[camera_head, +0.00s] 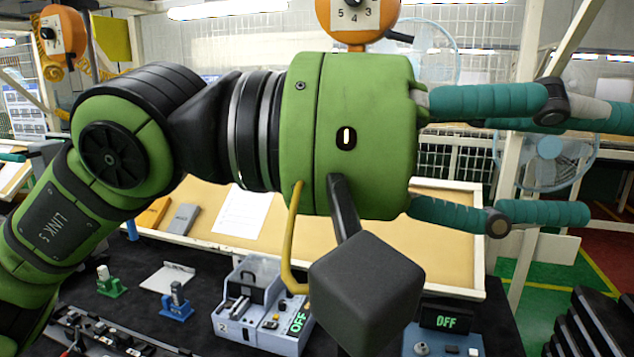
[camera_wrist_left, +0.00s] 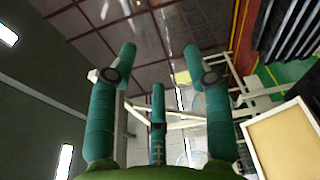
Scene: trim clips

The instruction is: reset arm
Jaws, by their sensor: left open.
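My left arm crosses the head view from the left, raised above the workbench. Its left gripper (camera_head: 590,162) points to the right with its teal fingers spread and nothing between them. The wrist view shows the same left gripper (camera_wrist_left: 157,70) with three fingers apart and empty, facing the ceiling and wall. A dark box-shaped wrist camera hangs below the green hand and hides part of the bench. My right gripper does not show in either view.
On the dark bench (camera_head: 190,325) stand a grey machine with a green OFF display (camera_head: 238,322), a second OFF unit (camera_head: 443,343), a green fixture (camera_head: 110,285) and a blue fixture (camera_head: 176,305). A tan board (camera_head: 450,235) stands behind. Black stacked trays (camera_head: 590,325) are at right.

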